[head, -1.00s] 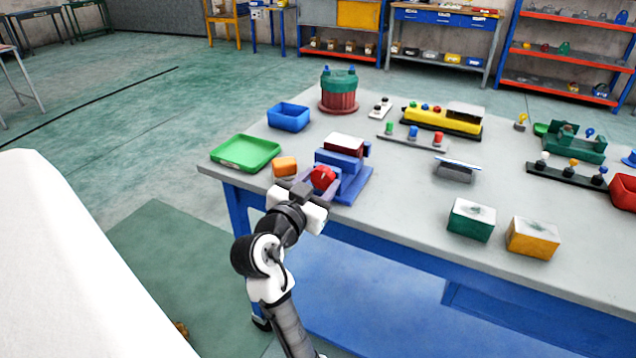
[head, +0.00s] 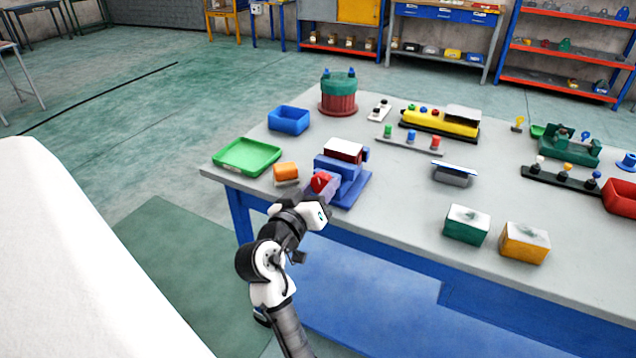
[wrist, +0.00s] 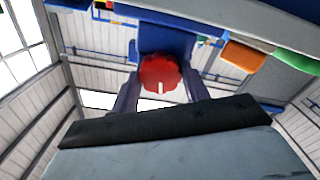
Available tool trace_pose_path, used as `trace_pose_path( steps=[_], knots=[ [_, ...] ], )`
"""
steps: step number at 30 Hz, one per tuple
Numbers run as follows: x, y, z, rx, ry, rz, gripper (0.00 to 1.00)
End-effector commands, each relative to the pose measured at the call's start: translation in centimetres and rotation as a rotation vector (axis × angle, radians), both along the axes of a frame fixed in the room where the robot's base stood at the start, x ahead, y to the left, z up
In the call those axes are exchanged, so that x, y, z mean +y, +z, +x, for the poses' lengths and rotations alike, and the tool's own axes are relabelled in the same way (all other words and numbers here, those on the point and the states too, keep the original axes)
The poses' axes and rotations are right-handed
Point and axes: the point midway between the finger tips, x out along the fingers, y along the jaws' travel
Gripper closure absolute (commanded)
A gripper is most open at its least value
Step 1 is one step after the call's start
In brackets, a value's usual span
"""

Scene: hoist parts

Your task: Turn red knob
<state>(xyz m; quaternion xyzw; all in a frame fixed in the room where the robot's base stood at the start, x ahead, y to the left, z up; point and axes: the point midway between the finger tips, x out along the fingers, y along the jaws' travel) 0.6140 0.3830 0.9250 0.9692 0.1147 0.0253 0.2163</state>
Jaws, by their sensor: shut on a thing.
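The red knob (head: 320,181) is on the front of a blue block-shaped fixture (head: 350,187) near the table's front left edge. In the wrist view the knob (wrist: 161,73) is round with a scalloped rim and a pale mark at its lower edge. My gripper (wrist: 157,90) has one finger on each side of the knob and is shut on it. In the head view my gripper (head: 318,190) is at the knob, and my wrist partly hides its fingers.
A green tray (head: 247,157), an orange block (head: 286,171) and a blue bin (head: 289,121) are left of the fixture. A grey part (head: 452,174) and green (head: 466,225) and yellow (head: 525,243) boxes are to the right. Bare tabletop lies between.

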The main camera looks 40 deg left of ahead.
Motion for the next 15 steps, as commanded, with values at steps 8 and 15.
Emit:
trace_pose_path(
  steps=[8, 15],
  knots=[
    [-0.04, 0.40, 0.03, -0.061, 0.000, -0.255, 0.77],
    [-0.02, 0.42, 0.03, -0.115, 0.000, -0.477, 0.77]
  ],
)
